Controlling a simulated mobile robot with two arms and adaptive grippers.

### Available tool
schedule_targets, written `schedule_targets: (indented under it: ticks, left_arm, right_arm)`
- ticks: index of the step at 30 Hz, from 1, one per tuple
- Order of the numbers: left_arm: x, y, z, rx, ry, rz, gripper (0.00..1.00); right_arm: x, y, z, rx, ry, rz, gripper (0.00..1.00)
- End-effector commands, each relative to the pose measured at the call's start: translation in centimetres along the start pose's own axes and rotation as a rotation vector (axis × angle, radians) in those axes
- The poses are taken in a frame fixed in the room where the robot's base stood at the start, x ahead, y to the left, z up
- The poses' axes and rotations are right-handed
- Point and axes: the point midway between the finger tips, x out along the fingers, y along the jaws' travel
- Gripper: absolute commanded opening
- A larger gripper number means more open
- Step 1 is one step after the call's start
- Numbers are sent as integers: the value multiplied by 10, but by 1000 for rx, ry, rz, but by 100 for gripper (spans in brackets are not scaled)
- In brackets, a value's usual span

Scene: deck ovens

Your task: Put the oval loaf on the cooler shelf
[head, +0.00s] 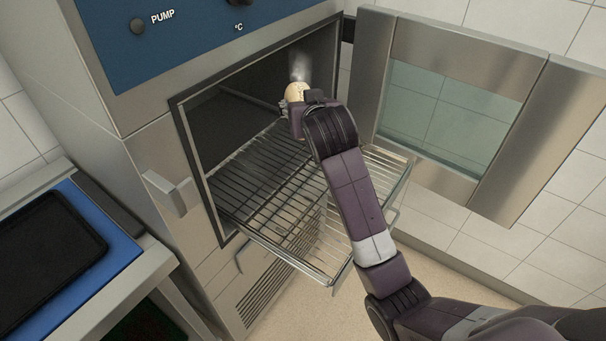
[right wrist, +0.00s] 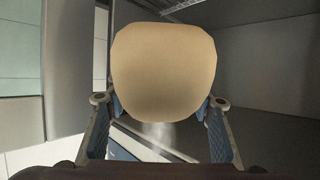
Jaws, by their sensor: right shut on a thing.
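The oval loaf (head: 296,91) is pale tan. In the head view it shows just past my right gripper (head: 303,105), inside the opening of the cooler (head: 180,110). In the right wrist view the loaf (right wrist: 163,72) fills the middle, between the two fingers of my right gripper (right wrist: 162,108), which is shut on it. The cooler shelf (head: 262,190) is a wire rack sticking out of the opening. The loaf is above the rack's inner part, near the right side; contact with the rack cannot be seen. My left gripper is not in view.
The cooler's glass door (head: 440,115) stands open to the right. A blue-topped table with a dark tray (head: 50,250) stands at the lower left. The visible wire rack is bare, and my right arm passes over its right part.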

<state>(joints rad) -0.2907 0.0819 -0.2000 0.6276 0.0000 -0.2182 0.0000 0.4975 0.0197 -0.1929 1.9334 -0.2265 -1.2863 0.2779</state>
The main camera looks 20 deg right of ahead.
Motion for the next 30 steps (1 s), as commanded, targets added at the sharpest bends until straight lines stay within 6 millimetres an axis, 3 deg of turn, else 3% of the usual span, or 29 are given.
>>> schedule_targets:
  ticks: [6, 15, 30]
  left_arm:
    - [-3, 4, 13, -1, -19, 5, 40]
    - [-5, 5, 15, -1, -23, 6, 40]
    - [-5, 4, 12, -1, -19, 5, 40]
  right_arm:
    - [21, 0, 55, -6, -10, 1, 19]
    - [49, 0, 121, -4, -5, 0, 19]
    - [72, 0, 175, -3, -4, -1, 19]
